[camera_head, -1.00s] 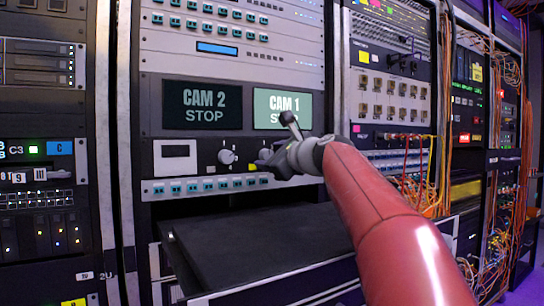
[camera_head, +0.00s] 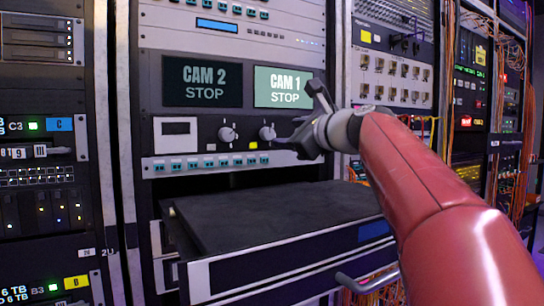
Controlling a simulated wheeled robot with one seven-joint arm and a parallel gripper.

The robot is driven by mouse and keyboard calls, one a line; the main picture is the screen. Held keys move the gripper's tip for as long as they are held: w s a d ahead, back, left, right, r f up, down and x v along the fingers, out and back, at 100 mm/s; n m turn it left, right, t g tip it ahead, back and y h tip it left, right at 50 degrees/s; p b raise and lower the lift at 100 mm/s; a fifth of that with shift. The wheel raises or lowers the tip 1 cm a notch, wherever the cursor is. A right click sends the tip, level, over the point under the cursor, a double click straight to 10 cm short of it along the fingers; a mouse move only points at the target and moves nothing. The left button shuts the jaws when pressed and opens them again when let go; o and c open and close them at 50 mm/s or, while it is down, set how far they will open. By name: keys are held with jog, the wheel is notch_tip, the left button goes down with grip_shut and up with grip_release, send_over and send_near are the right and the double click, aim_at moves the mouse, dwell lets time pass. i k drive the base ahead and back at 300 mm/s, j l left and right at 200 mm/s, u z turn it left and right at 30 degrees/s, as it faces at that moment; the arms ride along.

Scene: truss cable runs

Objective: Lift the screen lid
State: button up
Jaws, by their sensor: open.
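A flat black panel (camera_head: 270,212), which looks like the closed screen lid, lies level on a pulled-out rack drawer (camera_head: 290,265) below the monitors. My gripper (camera_head: 298,118) is open and empty, with its dark fingers spread. It is above the panel's back right part in the picture, in front of the right knob area and the right edge of the CAM 1 screen. It does not appear to touch the panel. My red arm hides the drawer's right end.
A grey bar handle (camera_head: 365,283) juts from the drawer front. The CAM 2 screen (camera_head: 202,80), the CAM 1 screen (camera_head: 283,87) and a row of teal switches (camera_head: 215,163) are above. Orange cables (camera_head: 520,170) hang at the right.

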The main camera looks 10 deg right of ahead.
aim_at(246, 240)
jog(key=k+l, duration=0.25)
jog(key=k, duration=0.2)
jog(key=k+l, duration=0.25)
jog(key=k, duration=0.25)
